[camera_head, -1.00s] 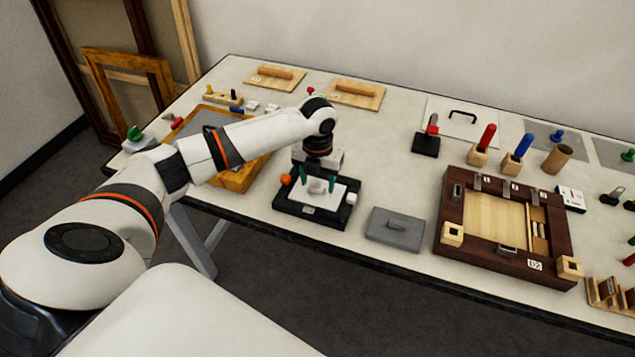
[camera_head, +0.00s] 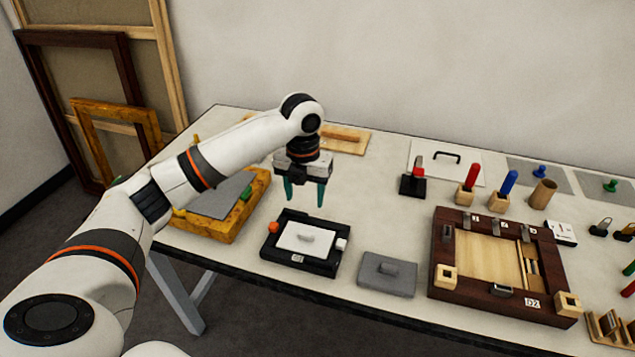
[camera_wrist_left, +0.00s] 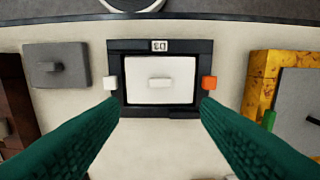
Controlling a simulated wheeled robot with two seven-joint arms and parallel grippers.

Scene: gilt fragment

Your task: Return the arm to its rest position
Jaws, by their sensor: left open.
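My left gripper (camera_head: 304,192) is open and empty, its two green fingers pointing down above the table. It hangs above and behind a black tray (camera_head: 270,254) that holds a white plate with a small grey handle (camera_head: 306,237). An orange knob (camera_head: 274,227) and a white block (camera_head: 341,244) sit on the tray's sides. My right gripper is not in view.
A grey block with a handle (camera_head: 387,274) and a dark wooden frame (camera_head: 444,282) stand right of the tray. A gilt frame (camera_head: 225,234) lies to the left, partly behind my arm. Red and blue-handled tools (camera_head: 508,184) stand farther back. The table's front edge is close.

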